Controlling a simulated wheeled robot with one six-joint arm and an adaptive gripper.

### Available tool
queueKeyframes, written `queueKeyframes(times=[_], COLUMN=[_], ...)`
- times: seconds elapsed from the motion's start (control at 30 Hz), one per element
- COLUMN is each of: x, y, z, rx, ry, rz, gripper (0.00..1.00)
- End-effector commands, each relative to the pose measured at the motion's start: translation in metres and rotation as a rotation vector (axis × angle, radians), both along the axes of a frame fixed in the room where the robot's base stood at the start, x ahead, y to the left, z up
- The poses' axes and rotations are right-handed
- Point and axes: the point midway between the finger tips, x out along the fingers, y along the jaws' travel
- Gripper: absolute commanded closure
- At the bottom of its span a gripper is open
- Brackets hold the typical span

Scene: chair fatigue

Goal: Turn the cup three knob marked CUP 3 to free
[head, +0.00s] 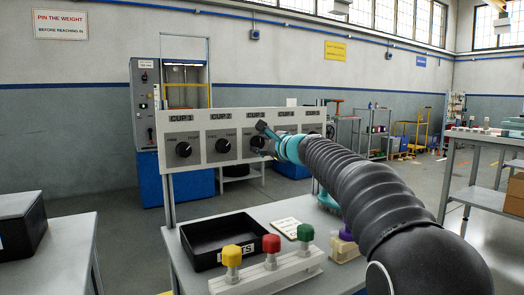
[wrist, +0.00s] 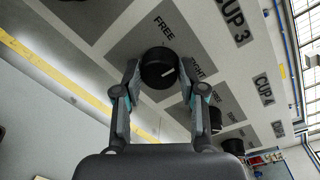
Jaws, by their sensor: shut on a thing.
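A pale panel (head: 210,122) carries a row of black knobs under labels such as CUP 1, CUP 2 and CUP 3. The CUP 3 knob (wrist: 158,68) is black and round with a white pointer mark. FREE is printed at one side of it and a partly covered word, seemingly TIGHT, at the other. The mark points toward that covered word. My gripper (wrist: 157,82) is shut on this knob, with one finger on each side. In the head view my gripper (head: 264,140) is at the CUP 3 plate and partly hides the knob.
The CUP 2 knob (head: 222,146) and CUP 1 knob (head: 183,149) are to the left. Below the panel, a table holds a black tray (head: 217,239) and a block with yellow, red and green knobs (head: 270,268). The CUP 4 plate is partly behind my arm.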

Motion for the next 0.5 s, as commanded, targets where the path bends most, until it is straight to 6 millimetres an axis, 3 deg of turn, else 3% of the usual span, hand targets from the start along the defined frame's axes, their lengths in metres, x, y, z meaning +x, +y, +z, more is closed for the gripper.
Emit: queueKeyframes(times=[0.5], x=[-0.001], y=[0.0013], z=[-0.0019], rx=[-0.403], ry=[-0.275], rz=[0.0], gripper=[0.94])
